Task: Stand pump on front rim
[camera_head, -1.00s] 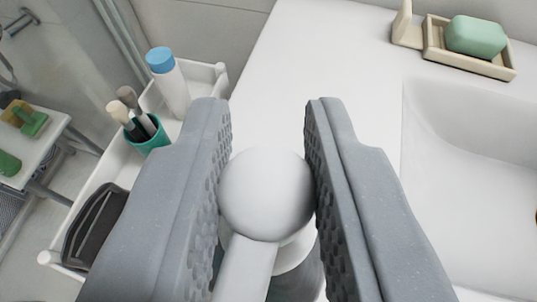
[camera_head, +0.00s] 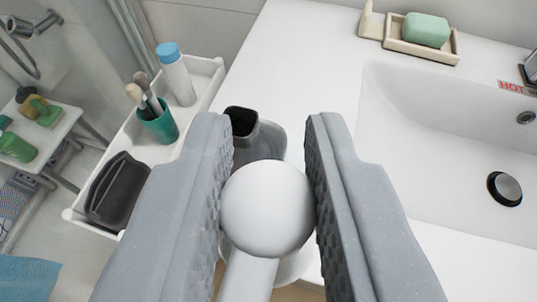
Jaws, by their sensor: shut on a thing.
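The pump (camera_head: 266,208) has a round white head and a white spout pointing toward the bottom of the view. My gripper (camera_head: 269,122) is shut on it, with one textured jaw on each side of the head. A pale collar shows under the head; the pump's lower end is hidden. A grey bottle (camera_head: 270,137) with a dark open mouth stands on the white counter beyond the pump, partly hidden by the left jaw. The white front rim (camera_head: 465,268) of the sink runs along the lower right.
The sink basin (camera_head: 440,140) with its drain is at the right, and a green soap (camera_head: 425,29) sits on a dish behind it. A white cart (camera_head: 216,85) at the left holds a blue-capped bottle, a teal brush cup and a dark case.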

